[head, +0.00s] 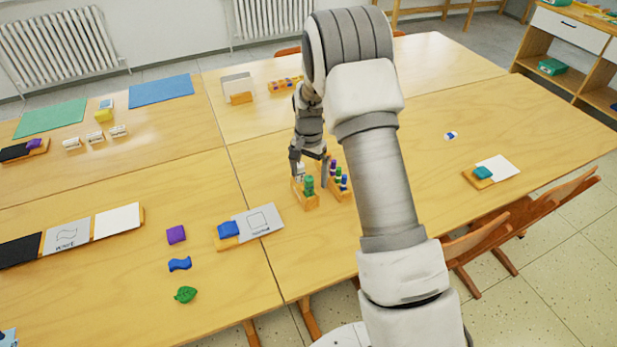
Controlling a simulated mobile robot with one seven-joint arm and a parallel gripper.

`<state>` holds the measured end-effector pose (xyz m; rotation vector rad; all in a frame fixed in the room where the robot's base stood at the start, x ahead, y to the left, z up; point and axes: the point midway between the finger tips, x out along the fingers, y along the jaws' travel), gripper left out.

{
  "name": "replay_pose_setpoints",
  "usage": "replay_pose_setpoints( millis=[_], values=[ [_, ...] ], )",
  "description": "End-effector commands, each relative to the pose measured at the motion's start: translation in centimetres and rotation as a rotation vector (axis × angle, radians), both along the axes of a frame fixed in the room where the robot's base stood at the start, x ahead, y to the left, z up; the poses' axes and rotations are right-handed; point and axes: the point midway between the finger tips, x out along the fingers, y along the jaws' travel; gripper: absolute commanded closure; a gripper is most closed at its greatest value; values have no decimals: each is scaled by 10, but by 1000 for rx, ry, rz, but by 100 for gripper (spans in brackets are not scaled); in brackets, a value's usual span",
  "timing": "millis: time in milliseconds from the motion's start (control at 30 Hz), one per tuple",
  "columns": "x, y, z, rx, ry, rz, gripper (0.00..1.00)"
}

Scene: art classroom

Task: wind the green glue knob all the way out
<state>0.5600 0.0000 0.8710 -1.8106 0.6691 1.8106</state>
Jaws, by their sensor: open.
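A green knob (309,186) stands upright on a small wooden block (304,202) on the near table, in the middle of the view. It is small here, and its thread and how far out it is cannot be made out. My gripper (311,175) points down at the block, its fingers apart, one to the left and one to the right of the knob. Whether the fingers touch the knob cannot be told. A white piece beside the left finger is partly hidden.
A wooden rack (343,194) with purple, green and blue pegs stands close on the right of the block. The table (420,125) is mostly clear on the right.

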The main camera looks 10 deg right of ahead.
Motion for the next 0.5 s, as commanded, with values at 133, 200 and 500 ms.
replay_pose_setpoints(
  millis=[133, 200, 500],
  values=[
    [0, 0, -1, 2, -1, 152, 0],
    [0, 0, -1, 2, -1, 247, 0],
    [0, -1, 0, 1, 0, 647, 0]
  ],
)
